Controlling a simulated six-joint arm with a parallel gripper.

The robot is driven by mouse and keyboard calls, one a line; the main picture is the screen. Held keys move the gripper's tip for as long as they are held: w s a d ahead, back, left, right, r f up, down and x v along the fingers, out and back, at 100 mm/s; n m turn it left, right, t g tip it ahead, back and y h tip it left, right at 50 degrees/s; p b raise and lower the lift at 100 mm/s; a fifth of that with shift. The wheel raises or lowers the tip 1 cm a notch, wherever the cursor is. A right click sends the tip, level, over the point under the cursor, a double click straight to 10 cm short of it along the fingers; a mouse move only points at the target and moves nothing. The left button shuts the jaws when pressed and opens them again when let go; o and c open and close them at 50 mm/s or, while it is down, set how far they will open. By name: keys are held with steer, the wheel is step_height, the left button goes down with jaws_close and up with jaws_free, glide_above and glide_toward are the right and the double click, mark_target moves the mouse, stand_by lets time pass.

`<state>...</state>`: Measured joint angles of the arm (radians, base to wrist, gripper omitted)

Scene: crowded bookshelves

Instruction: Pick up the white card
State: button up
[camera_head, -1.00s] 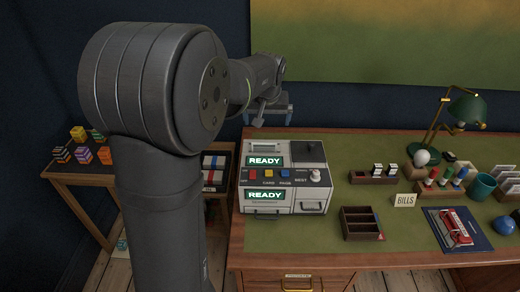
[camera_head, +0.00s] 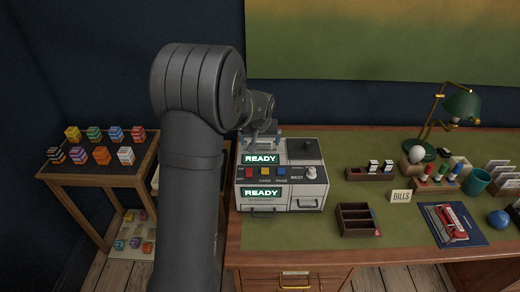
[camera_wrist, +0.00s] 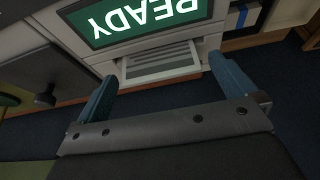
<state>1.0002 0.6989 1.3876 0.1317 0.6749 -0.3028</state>
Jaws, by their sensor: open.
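My gripper (camera_head: 262,140) is at the back left of the grey and white machine (camera_head: 312,190), which has two green READY screens. In the wrist view my gripper (camera_wrist: 165,92) is open, with blue fingers apart and nothing held between them. Beyond the fingers is a pale slotted tray or opening (camera_wrist: 160,62) in the machine, below a READY screen (camera_wrist: 140,18) that appears upside down. I cannot tell whether a white card lies in it. Several whitish cards (camera_head: 505,172) stand in a holder at the desk's right edge; I cannot tell whether the task's card is among them.
A small brown compartment tray (camera_head: 355,228) and a BILLS sign (camera_head: 401,196) stand right of the machine. A green lamp (camera_head: 462,107) is farther back. A side table (camera_head: 100,178) with several coloured cubes is at left. Green desktop (camera_head: 400,245) is clear in front.

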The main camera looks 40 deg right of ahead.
steer(key=shift+w+d+f, duration=0.2)
steer(key=shift+f, duration=0.45)
steer(key=shift+c, duration=0.2)
steer(key=c, duration=0.9)
steer(key=shift+r, duration=0.1)
step_height(320, 180, up, 4)
steer(key=shift+f, duration=0.15)
steer(key=s+r, duration=0.2)
steer(key=s, duration=0.2)
steer(key=s+r, duration=0.2)
steer(key=s, duration=0.1)
steer(key=s+d+r, duration=0.1)
steer(key=s+r, duration=0.2)
steer(key=s, duration=0.1)
steer(key=shift+s+r, duration=0.1)
steer(key=shift+s, duration=0.25)
